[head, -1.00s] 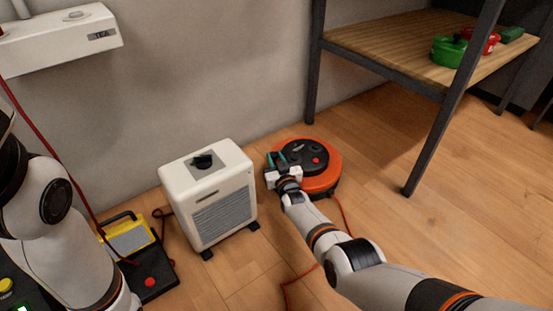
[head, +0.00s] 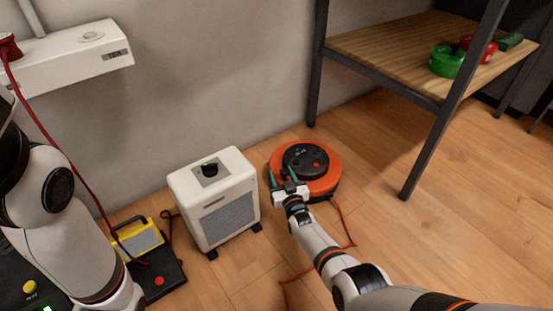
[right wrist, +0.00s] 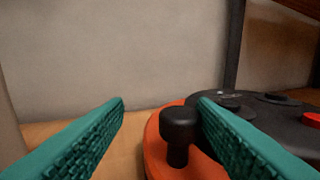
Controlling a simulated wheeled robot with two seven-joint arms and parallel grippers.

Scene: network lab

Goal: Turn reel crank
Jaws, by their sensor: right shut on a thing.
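The cable reel (head: 322,185) is a round orange drum with a black centre and a red button, lying on the floor in the head view. Its crank knob, a black upright peg (right wrist: 179,130), stands on the orange rim in the right wrist view. My right gripper (head: 283,178) is at the reel's near left edge, its teal fingers on either side of the knob (right wrist: 161,103). The knob is against the right-hand finger; a gap shows towards the left-hand one. My left arm shows at the left, but its gripper is out of view.
A white heater-like box (head: 213,200) stands close left of the reel. A metal-legged shelf (head: 400,60) with green and red coils stands at the right. Red cable (head: 340,220) trails on the floor. A yellow-and-black unit (head: 138,242) sits at the left.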

